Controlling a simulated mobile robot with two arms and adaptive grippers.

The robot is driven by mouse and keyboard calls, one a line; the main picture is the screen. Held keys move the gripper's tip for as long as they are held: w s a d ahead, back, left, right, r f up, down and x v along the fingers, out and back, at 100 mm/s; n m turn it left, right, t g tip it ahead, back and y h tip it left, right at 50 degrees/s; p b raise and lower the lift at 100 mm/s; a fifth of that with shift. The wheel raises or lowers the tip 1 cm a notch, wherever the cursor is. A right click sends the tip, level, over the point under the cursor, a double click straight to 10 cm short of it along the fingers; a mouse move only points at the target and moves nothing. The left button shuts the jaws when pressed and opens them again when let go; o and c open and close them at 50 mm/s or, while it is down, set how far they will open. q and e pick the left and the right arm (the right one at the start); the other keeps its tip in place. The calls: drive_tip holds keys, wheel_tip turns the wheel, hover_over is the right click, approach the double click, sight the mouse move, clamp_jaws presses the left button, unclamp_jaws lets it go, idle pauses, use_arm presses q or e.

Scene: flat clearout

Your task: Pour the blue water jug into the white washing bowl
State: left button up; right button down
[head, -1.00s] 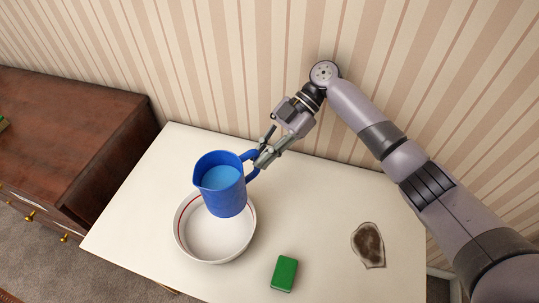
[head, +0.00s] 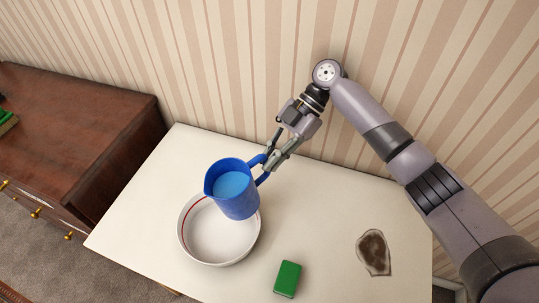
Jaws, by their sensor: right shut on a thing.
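The blue water jug (head: 236,202) holds light blue water (head: 231,185) that shows through its open top. It is above the back right part of the white washing bowl (head: 213,258), with its spout toward the left, and looks close to upright. The bowl stands on the white table, has a red line inside its wall, and its visible inside looks empty. My right gripper (head: 271,166) is shut on the jug's handle, at the jug's upper right. My left gripper is not in view.
A green block, perhaps a sponge (head: 287,279), lies on the white table (head: 330,215) right of the bowl. A brown-stained pale piece (head: 374,253) lies farther right. A dark wooden chest (head: 80,140) stands left, and a striped wall (head: 230,60) is behind.

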drive_tip(key=shift+r+t+h+p, duration=0.5)
drive_tip(key=shift+r+p, duration=0.45)
drive_tip(key=shift+p, duration=0.3)
drive_tip(key=shift+r, duration=0.1)
drive_tip(key=shift+s+r+t+h+p, duration=0.1)
drive_tip(key=shift+r+t+h+p, duration=0.45)
drive_tip(key=shift+p, duration=0.7)
drive_tip(key=shift+r, duration=0.1)
